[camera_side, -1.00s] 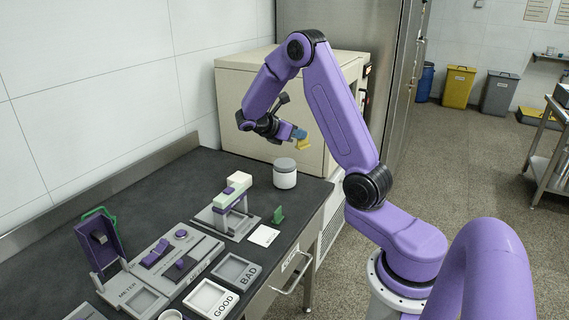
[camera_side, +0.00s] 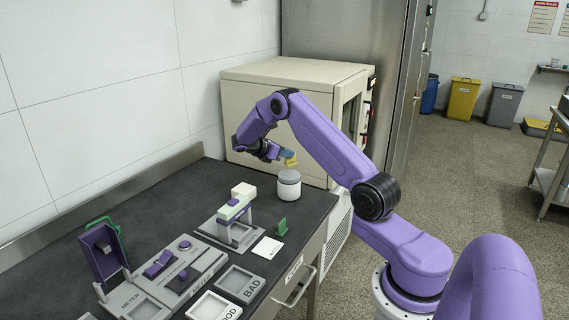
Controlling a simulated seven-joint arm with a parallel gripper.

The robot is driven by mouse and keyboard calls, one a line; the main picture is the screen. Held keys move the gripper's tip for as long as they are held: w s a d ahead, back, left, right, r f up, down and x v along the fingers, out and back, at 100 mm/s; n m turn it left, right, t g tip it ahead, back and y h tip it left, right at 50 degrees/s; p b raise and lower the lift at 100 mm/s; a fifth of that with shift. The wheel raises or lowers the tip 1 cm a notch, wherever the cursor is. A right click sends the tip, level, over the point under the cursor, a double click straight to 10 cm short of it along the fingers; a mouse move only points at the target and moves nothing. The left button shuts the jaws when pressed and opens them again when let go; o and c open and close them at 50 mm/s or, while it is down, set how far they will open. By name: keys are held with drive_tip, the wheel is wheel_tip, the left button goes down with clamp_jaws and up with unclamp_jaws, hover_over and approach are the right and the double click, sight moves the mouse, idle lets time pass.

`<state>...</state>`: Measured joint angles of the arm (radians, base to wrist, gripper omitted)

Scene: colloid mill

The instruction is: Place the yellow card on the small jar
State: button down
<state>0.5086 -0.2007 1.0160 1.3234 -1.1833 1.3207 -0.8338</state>
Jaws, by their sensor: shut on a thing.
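The small jar (camera_side: 289,187) is white with a grey lid and stands upright on the dark table near its back right end. My gripper (camera_side: 288,156) is just above the jar, with bluish fingertips pointing down. It is shut on the yellow card (camera_side: 291,163), which shows as a small yellow piece at the fingertips. The card is close over the jar's lid; a narrow gap seems to show, but I cannot tell surely whether they touch.
A beige cabinet (camera_side: 285,84) stands behind the jar. The table's right edge is near the jar.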

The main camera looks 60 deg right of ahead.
sight(285, 163)
drive_tip(key=shift+w+d+f, duration=0.35)
drive_tip(key=shift+w+f, duration=0.05)
drive_tip(key=shift+f, duration=1.8)
drive_tip(key=shift+f, duration=0.1)
drive_tip(key=c, duration=1.3)
unclamp_jaws()
